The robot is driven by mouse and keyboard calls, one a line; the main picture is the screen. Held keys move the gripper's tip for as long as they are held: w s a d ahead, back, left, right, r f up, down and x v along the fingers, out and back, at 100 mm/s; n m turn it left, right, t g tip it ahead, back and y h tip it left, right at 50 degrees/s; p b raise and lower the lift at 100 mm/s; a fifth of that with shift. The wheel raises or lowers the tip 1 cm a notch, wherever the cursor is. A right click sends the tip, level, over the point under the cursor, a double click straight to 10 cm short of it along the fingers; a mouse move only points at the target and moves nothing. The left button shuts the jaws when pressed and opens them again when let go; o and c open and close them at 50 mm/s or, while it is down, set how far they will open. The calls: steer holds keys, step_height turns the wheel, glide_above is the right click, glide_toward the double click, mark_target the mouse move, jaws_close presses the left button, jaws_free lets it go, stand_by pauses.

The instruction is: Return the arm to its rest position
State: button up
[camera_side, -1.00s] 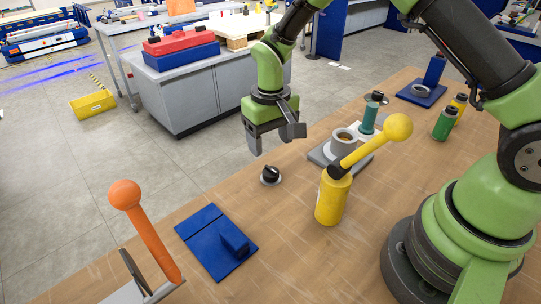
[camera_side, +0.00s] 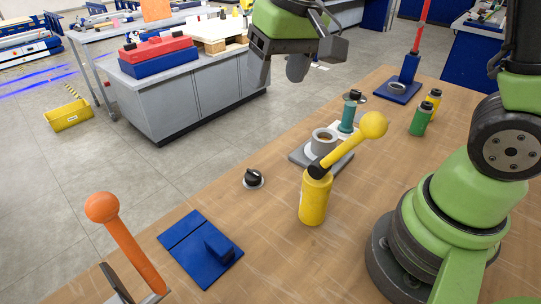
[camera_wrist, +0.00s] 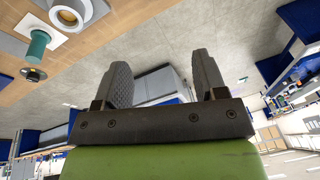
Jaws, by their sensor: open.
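My gripper (camera_side: 283,62) is high above the far edge of the wooden table in the side view, clear of everything on it. Its two dark fingers show well apart and empty in the wrist view (camera_wrist: 163,78). My green and black arm rises from its round base at the right of the table. The upper part of the arm is cut off by the top of the side view.
On the table (camera_side: 270,255) are a blue plate with a block (camera_side: 205,248), an orange-knobbed lever (camera_side: 132,240), a black dial (camera_side: 253,179), a yellow-knobbed lever (camera_side: 315,198), a grey cup fixture (camera_side: 322,142), a green cylinder (camera_side: 347,116) and bottles (camera_side: 421,118). A grey bench (camera_side: 190,92) stands behind.

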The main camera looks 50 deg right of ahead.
steer(key=s+r+t, duration=0.1)
steer(key=s+r, duration=0.1)
steer(key=s, duration=0.2)
steer(key=s+r+t, duration=0.1)
steer(key=s+r, duration=0.1)
steer(key=s, duration=0.3)
steer(key=s+r+m+t+y, duration=0.1)
steer(key=s+r+t, duration=0.1)
steer(key=s, duration=0.3)
steer(key=shift+s+d+r, duration=0.15)
steer(key=shift+r, duration=0.25)
steer(key=shift+s, duration=0.35)
